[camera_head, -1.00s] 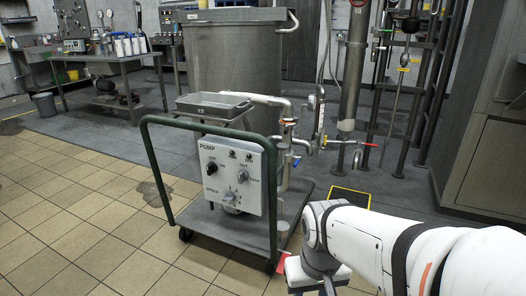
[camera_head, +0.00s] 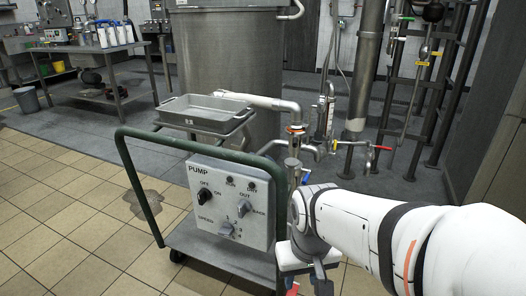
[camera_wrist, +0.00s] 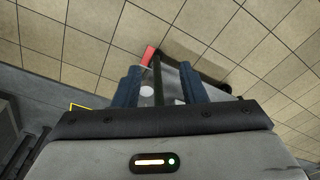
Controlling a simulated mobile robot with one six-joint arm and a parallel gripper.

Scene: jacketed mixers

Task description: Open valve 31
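A red-handled valve (camera_head: 381,148) sits on a short horizontal pipe right of the pump cart. No number 31 is readable on any valve. A pipe assembly with a vertical glass-like tube (camera_head: 329,115) stands to its left, behind the cart. My gripper (camera_wrist: 160,78) has its two dark blue fingers apart with nothing held between them. It points down beside the cart's right corner, where it also shows in the head view (camera_head: 308,284), well below and left of the red handle. My forearm hides part of the area behind the cart.
A pump cart with a green handle frame (camera_head: 140,190) and a control panel (camera_head: 231,203) stands in front. A metal tray (camera_head: 205,111) sits above it. A large steel vessel (camera_head: 228,70) and a dark rack (camera_head: 445,80) stand behind. Tiled floor (camera_head: 60,200) is free at left.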

